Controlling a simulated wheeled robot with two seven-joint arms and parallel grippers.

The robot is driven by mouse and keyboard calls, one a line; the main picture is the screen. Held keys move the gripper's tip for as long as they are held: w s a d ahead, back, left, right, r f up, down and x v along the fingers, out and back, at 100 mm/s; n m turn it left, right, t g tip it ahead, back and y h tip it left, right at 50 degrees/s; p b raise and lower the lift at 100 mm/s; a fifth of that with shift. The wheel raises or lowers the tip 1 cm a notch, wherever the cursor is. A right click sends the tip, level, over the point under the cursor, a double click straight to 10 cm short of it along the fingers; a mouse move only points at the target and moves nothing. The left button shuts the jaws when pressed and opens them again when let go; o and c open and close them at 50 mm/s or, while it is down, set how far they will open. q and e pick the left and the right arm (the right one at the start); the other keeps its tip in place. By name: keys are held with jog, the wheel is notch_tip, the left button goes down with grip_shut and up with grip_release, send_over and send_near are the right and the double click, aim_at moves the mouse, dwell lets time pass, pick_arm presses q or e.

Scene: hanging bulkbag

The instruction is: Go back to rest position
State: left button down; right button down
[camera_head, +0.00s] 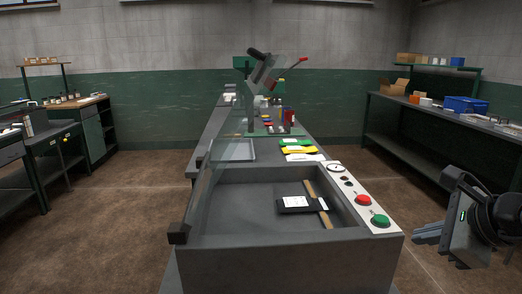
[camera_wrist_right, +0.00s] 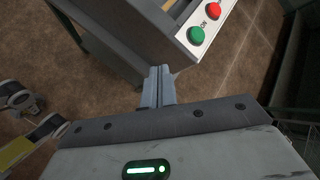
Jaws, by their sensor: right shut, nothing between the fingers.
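My right gripper (camera_head: 424,236) is at the right edge of the head view, out to the right of the grey machine (camera_head: 290,250) and apart from it. In the right wrist view its two fingers (camera_wrist_right: 158,84) are together with nothing between them. That view also shows the corner of the machine just beyond the fingertips, with the green button (camera_wrist_right: 196,35) and the red button (camera_wrist_right: 213,11). My left gripper is not in the head view.
The machine's open tray holds a black packet with a white label (camera_head: 296,202) and a tan strip (camera_head: 312,190). A clear lid (camera_head: 212,165) stands raised on its left. A workbench with a blue bin (camera_head: 465,105) is at right.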

jog(key=s+a+f+m+y, duration=0.2)
jog(key=a+m+y, duration=0.45)
jog(key=a, duration=0.35)
jog(key=s+a+f+m+y, duration=0.2)
jog(key=s+a+m+y, duration=0.1)
jog(key=a+m+y, duration=0.5)
jog(key=d+f+m+t+h, duration=0.4)
jog(key=f+m+t+h, duration=0.6)
jog(key=m, duration=1.2)
jog(key=s+f+m+g+h, duration=0.4)
jog(key=s+f+m+g, duration=0.4)
jog(key=f, duration=0.7)
jog(key=s+m, duration=0.1)
jog(key=s, duration=0.1)
jog(key=shift+s+a+f, duration=0.25)
jog(key=shift+s+a, duration=0.1)
